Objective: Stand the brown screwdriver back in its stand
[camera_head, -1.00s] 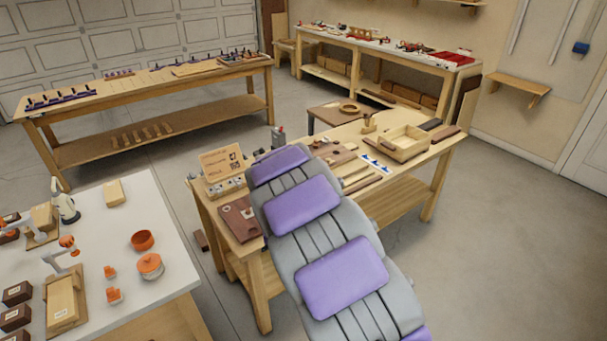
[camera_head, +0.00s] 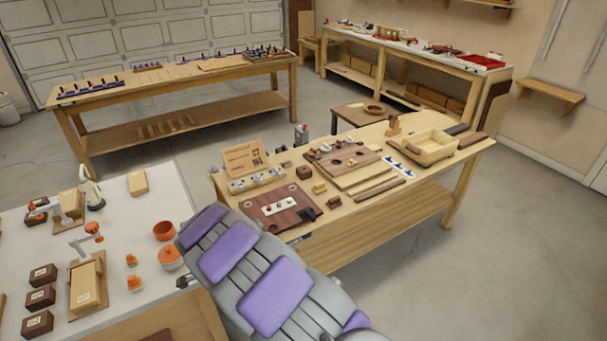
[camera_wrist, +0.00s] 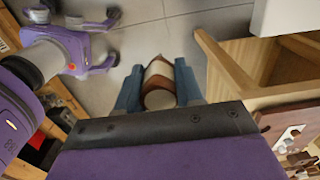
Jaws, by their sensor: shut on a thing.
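In the wrist view my gripper (camera_wrist: 159,74) has its two blue-grey fingers closed on either side of a brown and tan rounded piece, which looks like the handle of the brown screwdriver (camera_wrist: 160,98) seen nearly end-on. Its far end and shaft are hidden or cannot be made out. Grey floor shows beyond it. In the head view my arm hides the gripper and the screwdriver, near the gap between the white table and the wooden bench. I cannot pick out the screwdriver's stand for certain in either view.
The white table (camera_head: 140,225) at left holds orange cups and blocks. Bench timber (camera_wrist: 228,70) stands close right of my gripper.

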